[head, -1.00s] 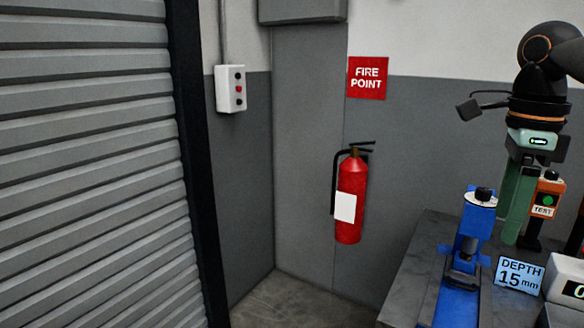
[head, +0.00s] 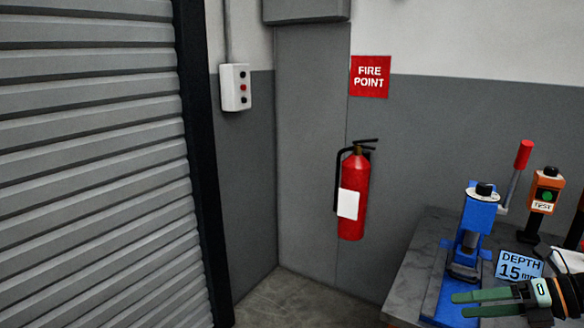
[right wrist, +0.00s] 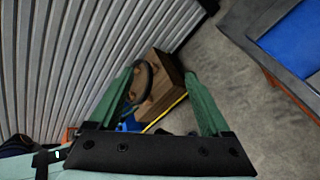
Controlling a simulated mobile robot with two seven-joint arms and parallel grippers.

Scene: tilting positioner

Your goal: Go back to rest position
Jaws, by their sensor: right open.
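My right gripper (head: 460,304) is low at the right of the head view, its two green fingers pointing left. It is open and empty, in front of the blue device and apart from it as far as I can tell. In the right wrist view the green fingers (right wrist: 160,75) stand well apart with nothing held between them. My left gripper is not in view. The blue device (head: 474,228) stands on the grey bench (head: 412,275), with a red-gripped lever (head: 524,154) at its right side.
An orange TEST button box (head: 545,192) and a DEPTH 15 mm sign (head: 519,267) are on the bench. A red fire extinguisher (head: 353,205) hangs on the wall. In the right wrist view, a brown box (right wrist: 165,85) lies on the floor by the shutter (right wrist: 60,60).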

